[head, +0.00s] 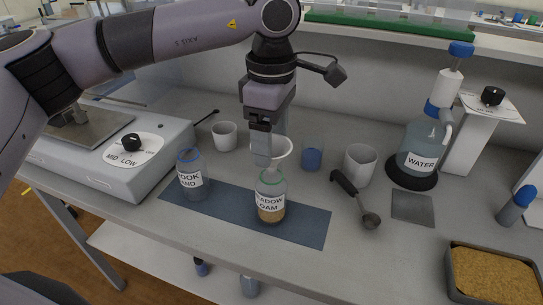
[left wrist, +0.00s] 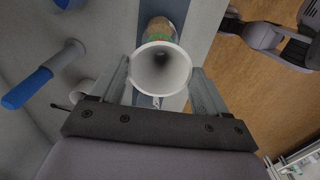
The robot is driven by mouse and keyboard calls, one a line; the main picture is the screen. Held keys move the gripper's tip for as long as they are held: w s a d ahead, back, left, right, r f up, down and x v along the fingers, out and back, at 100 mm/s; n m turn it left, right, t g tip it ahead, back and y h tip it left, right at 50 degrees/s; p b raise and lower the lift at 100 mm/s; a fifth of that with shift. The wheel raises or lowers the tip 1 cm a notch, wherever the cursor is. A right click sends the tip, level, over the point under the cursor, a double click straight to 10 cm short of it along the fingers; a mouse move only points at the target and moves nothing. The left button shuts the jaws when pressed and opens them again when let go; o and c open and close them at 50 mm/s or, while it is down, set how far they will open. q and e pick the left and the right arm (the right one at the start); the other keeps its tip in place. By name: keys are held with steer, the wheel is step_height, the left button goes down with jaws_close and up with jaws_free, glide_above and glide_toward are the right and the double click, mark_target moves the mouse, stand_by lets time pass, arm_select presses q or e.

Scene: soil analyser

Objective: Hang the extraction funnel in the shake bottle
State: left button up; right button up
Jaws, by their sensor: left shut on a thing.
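My left gripper (head: 262,160) is shut on the white funnel (head: 284,149), which is partly hidden behind the fingers. The left wrist view shows the funnel's round open mouth (left wrist: 162,72) between the two fingers. A clear bottle (head: 271,208) with brown soil, a green ring and a label reading "…ADOW …OAM" stands upright on the blue mat, just below the funnel; it also shows beyond the funnel in the left wrist view (left wrist: 158,30). I cannot tell whether the funnel's stem is in its neck. Another labelled bottle (head: 193,176) with a blue ring stands to the left. My right gripper is not in view.
The blue mat (head: 310,222) lies under both bottles. Behind are a white cup (head: 225,135), a blue-filled beaker (head: 312,155) and a white beaker (head: 360,164). A black-handled scoop (head: 355,198) lies right. The shaker (head: 135,165) stands left, the water bottle (head: 419,150) right.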

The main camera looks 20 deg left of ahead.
arm_select(q)
step_height(320, 180, up, 7)
steer(key=p, duration=0.4)
steer(key=shift+p, duration=0.3)
stand_by(1.1)
